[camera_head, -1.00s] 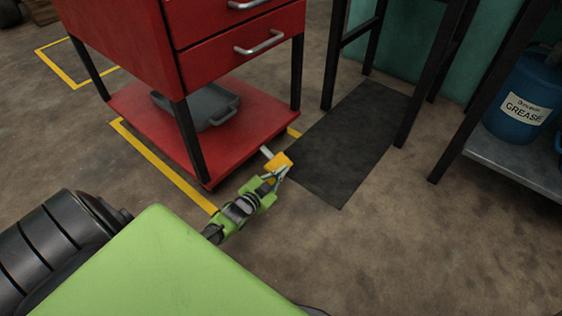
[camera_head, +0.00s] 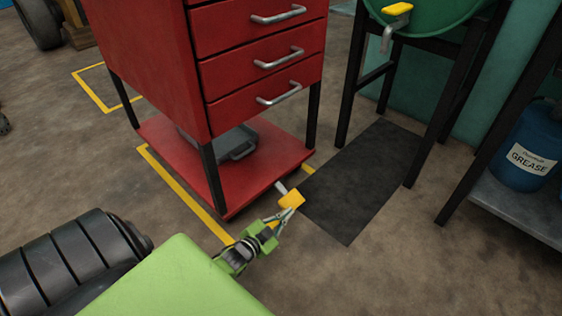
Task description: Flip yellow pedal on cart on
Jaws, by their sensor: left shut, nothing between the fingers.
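The red cart (camera_head: 258,95) stands on dark legs with a low red shelf. The yellow pedal (camera_head: 291,199) sits at the end of a short metal lever at the lower front corner of the cart, just above the floor. My left gripper (camera_head: 287,217) is shut and empty, with its fingertips at the near edge of the pedal. I cannot tell whether they touch it. The fingertips partly overlap the pedal's near side. My right gripper is not in view.
A dark mat (camera_head: 355,185) lies right of the pedal. A green basin (camera_head: 445,30) with a yellow-handled tap stands on a dark frame behind it. A blue grease drum (camera_head: 522,150) sits on a metal shelf at right. The floor at lower right is clear.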

